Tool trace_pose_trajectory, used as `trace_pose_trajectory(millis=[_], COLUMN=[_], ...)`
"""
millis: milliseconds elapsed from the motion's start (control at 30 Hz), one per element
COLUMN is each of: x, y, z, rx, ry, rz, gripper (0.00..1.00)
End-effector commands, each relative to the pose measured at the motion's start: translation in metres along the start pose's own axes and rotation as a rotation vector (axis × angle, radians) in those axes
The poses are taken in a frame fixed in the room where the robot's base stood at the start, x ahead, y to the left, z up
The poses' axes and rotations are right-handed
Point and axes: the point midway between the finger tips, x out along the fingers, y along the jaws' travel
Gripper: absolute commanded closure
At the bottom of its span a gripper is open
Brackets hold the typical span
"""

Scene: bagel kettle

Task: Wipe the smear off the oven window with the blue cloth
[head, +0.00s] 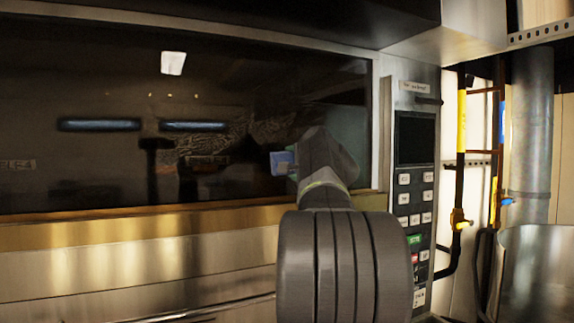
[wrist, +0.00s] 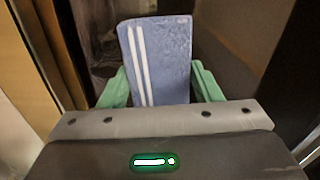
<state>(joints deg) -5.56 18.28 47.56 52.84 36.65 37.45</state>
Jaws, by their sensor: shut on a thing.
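The blue cloth (wrist: 165,60) has white stripes and stands between the green fingers of my gripper (wrist: 162,88) in the wrist view. My gripper is shut on it. In the head view a small blue part of the cloth (head: 283,162) shows left of my gripper (head: 295,165), in front of the dark oven window (head: 70,100). A pale, streaky smear (head: 262,130) lies on the right half of the window, behind and left of my gripper. My arm hides part of the window. I cannot tell whether the cloth touches the glass.
A control panel (head: 415,140) with a dark screen and several buttons stands right of the window. A metal ledge (head: 130,228) runs below the glass. Yellow-marked pipes (head: 461,120) and a steel vessel (head: 535,275) are at the far right.

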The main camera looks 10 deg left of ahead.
Motion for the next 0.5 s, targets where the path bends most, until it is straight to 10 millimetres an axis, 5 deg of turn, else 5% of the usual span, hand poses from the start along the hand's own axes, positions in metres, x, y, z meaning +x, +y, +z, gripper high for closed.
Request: trace_pose_trajectory(millis=[500], x=[-0.001], y=[0.003], z=[-0.032], rx=[0.000], ry=[0.003], rz=[0.000], gripper=[0.65])
